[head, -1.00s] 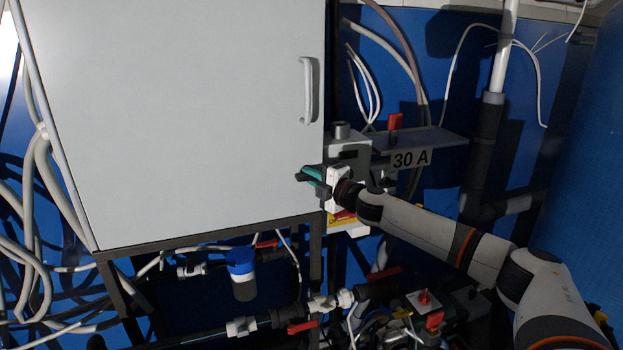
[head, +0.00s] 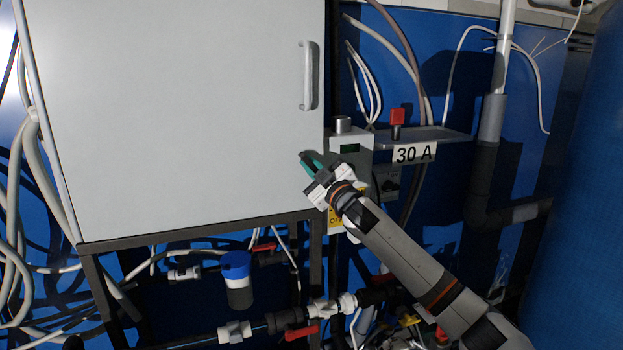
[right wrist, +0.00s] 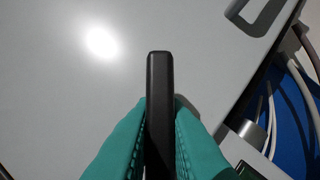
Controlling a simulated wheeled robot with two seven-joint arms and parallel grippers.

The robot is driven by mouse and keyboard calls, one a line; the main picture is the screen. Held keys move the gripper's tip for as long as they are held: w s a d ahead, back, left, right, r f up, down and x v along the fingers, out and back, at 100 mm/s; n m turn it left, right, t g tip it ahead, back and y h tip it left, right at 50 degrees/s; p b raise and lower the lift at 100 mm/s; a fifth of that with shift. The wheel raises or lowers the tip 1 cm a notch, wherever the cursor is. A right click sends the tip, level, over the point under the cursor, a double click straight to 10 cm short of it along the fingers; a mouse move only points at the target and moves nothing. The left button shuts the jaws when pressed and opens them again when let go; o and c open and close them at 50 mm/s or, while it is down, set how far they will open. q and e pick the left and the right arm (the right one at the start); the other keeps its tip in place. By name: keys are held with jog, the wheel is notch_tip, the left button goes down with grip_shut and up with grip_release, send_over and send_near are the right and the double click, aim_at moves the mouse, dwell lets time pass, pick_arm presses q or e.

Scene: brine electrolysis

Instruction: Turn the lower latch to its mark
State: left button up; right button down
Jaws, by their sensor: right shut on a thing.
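The lower latch (right wrist: 159,100) shows in the right wrist view as a dark, narrow bar in front of the light grey cabinet door (head: 175,120). My right gripper (right wrist: 160,125) is shut on it, with a teal finger against each side. In the head view my right gripper (head: 312,165) is at the lower right corner of the door, its fingers pointing up and left. It hides most or all of the latch there. I cannot make out the latch's mark in either view. My left gripper is not in view.
A vertical door handle (head: 309,76) is above my right gripper. Just to the right are a grey box with a round knob (head: 343,124) and a shelf labelled 30 A (head: 413,154). Pipes with red valve handles and a blue-capped cup (head: 237,266) are below the cabinet.

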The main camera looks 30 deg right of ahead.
jog(key=m+h+b, duration=0.1)
jog(key=m, duration=0.1)
jog(key=m+h+b, duration=0.1)
jog(key=m, duration=0.2)
jog(key=shift+a+f+t, duration=0.1)
jog(key=shift+f+t, duration=0.1)
jog(key=shift+t, duration=0.2)
jog(key=m+h+b, duration=0.1)
jog(key=m+h, duration=0.1)
jog(key=m, duration=0.2)
jog(key=shift+h, duration=0.3)
jog(key=shift+r+m+h+b, duration=0.15)
jog(key=shift+m+h+b, duration=0.2)
jog(key=shift+m, duration=0.55)
jog(key=shift+r+m+h, duration=0.1)
jog(key=shift+m+h, duration=0.15)
jog(key=shift+m, duration=0.05)
jog(key=c, duration=1.4)
grip_release()
jog(key=shift+c, duration=0.2)
jog(key=b+v, duration=0.2)
jog(key=v, duration=1)
jog(key=shift+b, duration=0.35)
